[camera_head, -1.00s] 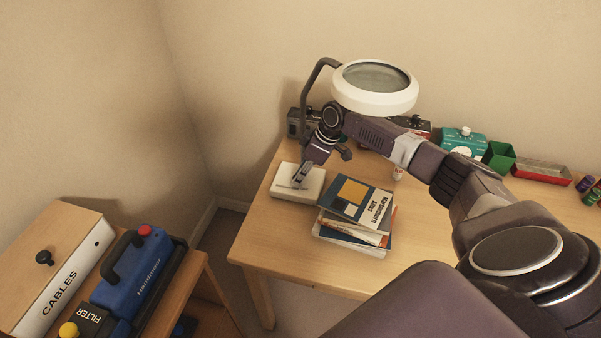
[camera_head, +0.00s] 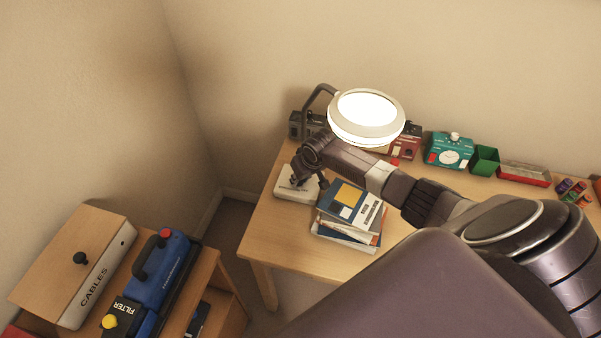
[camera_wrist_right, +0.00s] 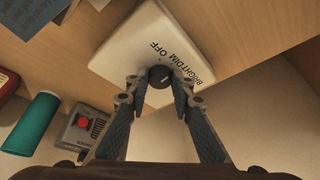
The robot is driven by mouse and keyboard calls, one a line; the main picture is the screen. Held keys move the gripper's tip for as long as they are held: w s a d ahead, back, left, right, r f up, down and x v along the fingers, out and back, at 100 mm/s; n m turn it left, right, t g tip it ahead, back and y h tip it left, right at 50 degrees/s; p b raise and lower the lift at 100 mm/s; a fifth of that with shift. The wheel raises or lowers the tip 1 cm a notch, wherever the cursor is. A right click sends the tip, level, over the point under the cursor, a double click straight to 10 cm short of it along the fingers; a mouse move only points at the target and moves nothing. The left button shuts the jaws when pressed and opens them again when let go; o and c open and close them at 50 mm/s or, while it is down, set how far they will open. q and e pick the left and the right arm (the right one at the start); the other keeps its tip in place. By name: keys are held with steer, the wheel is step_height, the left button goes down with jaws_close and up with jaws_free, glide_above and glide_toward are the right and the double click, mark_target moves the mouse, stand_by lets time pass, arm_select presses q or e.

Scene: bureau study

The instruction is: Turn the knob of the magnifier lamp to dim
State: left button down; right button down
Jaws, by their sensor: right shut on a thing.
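The magnifier lamp (camera_head: 367,112) stands at the left end of the desk, its round lens lit bright white. Its white base (camera_head: 283,189) lies beside the stacked books. In the right wrist view the base (camera_wrist_right: 118,48) carries a black knob (camera_wrist_right: 160,76) with the labels OFF, DIM and BRIGHT around one side. My right gripper (camera_wrist_right: 158,82) has its fingertips on both sides of the knob and is shut on it. The knob's exact setting is hard to read. In the head view the right gripper (camera_head: 299,180) is over the base. My left gripper is not in view.
The stacked books (camera_head: 350,214) stand right beside the base. A teal box (camera_head: 449,151), a green bin (camera_head: 485,160) and a red tray (camera_head: 525,174) line the back of the desk.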

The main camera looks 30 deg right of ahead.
steer(key=shift+r+m+p, duration=0.1)
steer(key=shift+m+p, duration=0.2)
steer(key=shift+m, duration=0.2)
steer(key=c, duration=1.7)
jaws_free()
steer(key=shift+o, duration=0.2)
steer(key=v, duration=0.7)
steer(key=shift+r, duration=0.15)
steer(key=shift+s+a, duration=0.1)
steer(key=shift+a, duration=0.05)
